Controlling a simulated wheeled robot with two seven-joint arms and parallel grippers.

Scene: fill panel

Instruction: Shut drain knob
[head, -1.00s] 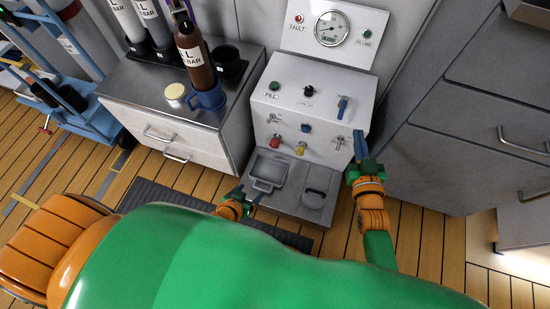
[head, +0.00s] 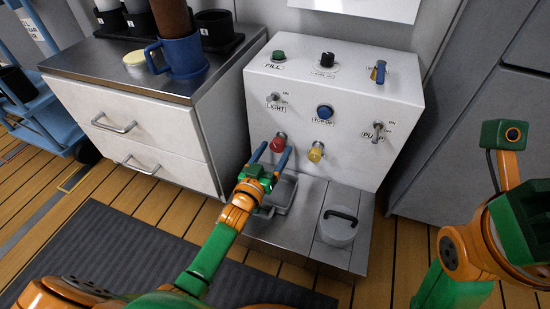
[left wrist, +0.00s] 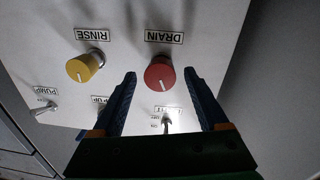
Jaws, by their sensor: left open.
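The red drain knob (head: 278,144) sits on the front of the white panel (head: 350,165), lower left. In the left wrist view, which is upside down, the red knob (left wrist: 159,75) is beside the label DRAIN. My left gripper (head: 271,153) is open, with its blue fingers pointing at the knob. In the left wrist view the fingertips (left wrist: 160,74) lie to either side of the knob, with gaps visible; whether they reach its depth I cannot tell.
A yellow knob (head: 316,151) labelled RINSE is just right of the red one. A light switch (head: 273,97), blue button (head: 324,112) and pump switch (head: 378,127) sit above. A grey tray (head: 283,193) and lidded canister (head: 338,227) lie below.

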